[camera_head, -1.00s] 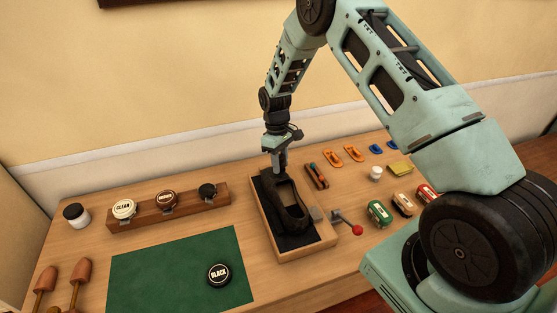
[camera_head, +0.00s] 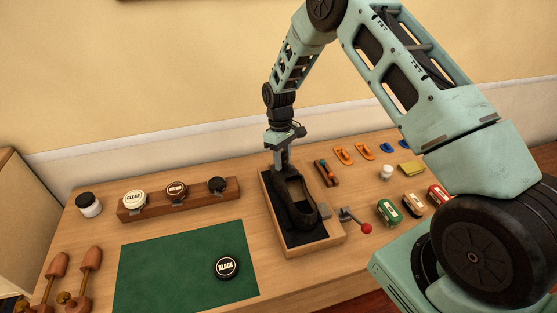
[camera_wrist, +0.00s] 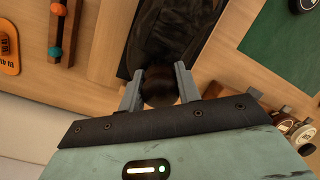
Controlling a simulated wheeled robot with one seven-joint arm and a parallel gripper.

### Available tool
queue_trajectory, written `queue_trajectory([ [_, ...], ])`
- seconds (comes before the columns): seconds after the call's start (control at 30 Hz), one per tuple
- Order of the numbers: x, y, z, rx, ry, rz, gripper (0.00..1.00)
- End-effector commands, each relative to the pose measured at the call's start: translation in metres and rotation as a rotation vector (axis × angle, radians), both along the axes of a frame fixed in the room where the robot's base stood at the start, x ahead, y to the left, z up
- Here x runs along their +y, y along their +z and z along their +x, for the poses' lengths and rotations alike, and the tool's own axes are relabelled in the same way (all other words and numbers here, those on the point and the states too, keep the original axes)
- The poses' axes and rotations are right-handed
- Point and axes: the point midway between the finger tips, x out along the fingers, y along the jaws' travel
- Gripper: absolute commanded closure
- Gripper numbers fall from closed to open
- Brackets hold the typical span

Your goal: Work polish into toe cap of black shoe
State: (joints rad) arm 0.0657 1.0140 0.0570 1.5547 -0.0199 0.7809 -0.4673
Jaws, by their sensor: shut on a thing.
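The black shoe (camera_head: 305,214) sits in a wooden tray (camera_head: 318,247) with a dark lining; part of its upper shows in the wrist view (camera_wrist: 175,30). My gripper (camera_head: 281,167) points down at the shoe's far end. In the wrist view its fingers (camera_wrist: 159,88) are shut on a dark brown rounded knob (camera_wrist: 160,86), which hides whatever is below it. I cannot tell whether the held thing touches the shoe. A round black lid or tin marked BLACK (camera_head: 227,267) lies on the green mat (camera_head: 165,275).
A wooden rack (camera_head: 150,211) holds tins marked CLEAR and BROWN and a small dark one. A jar (camera_head: 88,205) and shoe trees (camera_head: 88,266) are at left. A lever with a red knob (camera_head: 366,229) is beside the tray.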

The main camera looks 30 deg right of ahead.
Motion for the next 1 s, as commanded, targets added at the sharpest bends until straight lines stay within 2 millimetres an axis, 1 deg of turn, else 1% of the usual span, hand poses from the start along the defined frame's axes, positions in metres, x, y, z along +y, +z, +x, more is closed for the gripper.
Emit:
queue_trajectory([
  [0.03, -0.008, -0.002, -0.004, 0.008, -0.002, -0.003, 0.94],
  [0.2, -0.022, -0.003, -0.007, 0.010, -0.002, -0.004, 0.94],
  [0.57, -0.026, -0.004, -0.009, 0.014, 0.000, -0.007, 0.94],
  [0.73, -0.026, 0.006, -0.007, 0.012, -0.001, -0.007, 0.94],
  [1.0, -0.025, 0.034, 0.001, 0.005, 0.000, -0.004, 0.94],
])
